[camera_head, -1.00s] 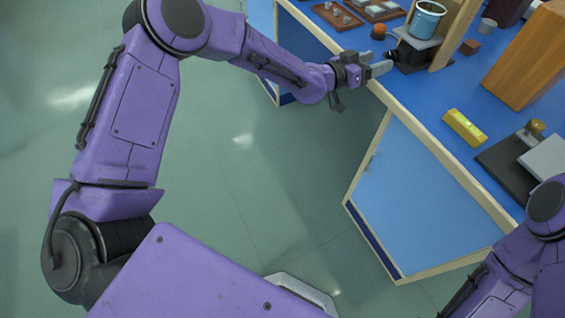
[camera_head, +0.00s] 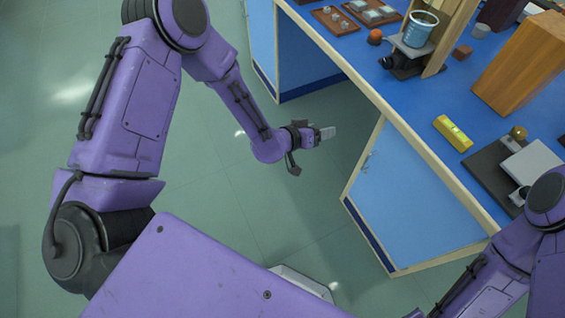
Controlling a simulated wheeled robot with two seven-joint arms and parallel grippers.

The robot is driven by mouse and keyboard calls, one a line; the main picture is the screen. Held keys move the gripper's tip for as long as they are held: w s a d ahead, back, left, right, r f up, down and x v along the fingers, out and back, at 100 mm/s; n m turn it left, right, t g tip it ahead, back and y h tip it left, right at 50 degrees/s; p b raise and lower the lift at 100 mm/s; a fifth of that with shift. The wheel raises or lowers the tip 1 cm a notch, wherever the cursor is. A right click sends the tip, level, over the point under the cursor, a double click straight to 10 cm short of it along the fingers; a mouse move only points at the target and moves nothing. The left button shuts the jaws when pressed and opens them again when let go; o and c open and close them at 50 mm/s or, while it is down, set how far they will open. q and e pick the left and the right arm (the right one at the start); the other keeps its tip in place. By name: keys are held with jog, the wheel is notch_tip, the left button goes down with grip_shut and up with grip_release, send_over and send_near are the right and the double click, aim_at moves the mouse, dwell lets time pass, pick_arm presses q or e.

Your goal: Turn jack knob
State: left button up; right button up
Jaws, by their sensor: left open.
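The jack (camera_head: 408,66) stands near the far front edge of the blue bench, with a blue beaker (camera_head: 419,29) on its grey top plate. Its black knob (camera_head: 387,62) points left, toward the bench edge. My left gripper (camera_head: 328,133) is open and empty, over the floor in front of the bench and well apart from the knob. My right arm (camera_head: 490,275) comes in at the lower right; its gripper is out of view.
A wooden upright (camera_head: 447,40) stands beside the jack, and an orange-red ball (camera_head: 375,36) lies to its left. A yellow level (camera_head: 453,133), a wooden block (camera_head: 522,65) and a dark base with a grey plate (camera_head: 535,163) are on the bench. The floor around my left gripper is clear.

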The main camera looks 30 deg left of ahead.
pick_arm(q)
jog(key=s+a+f+n+g+y+p, duration=0.1)
jog(key=s+a+f+p, duration=0.1)
jog(key=s, duration=0.4)
jog(key=s+a+f+n+g+y+p, duration=0.1)
jog(key=s+a+f+n+g+y, duration=0.1)
jog(key=s, duration=0.4)
notch_tip(320, 180, down, 2)
jog(key=shift+s+a+f+y+p, duration=0.1)
jog(key=shift+s+a+y+p, duration=0.25)
jog(key=shift+a, duration=0.3)
jog(key=shift+w, duration=0.1)
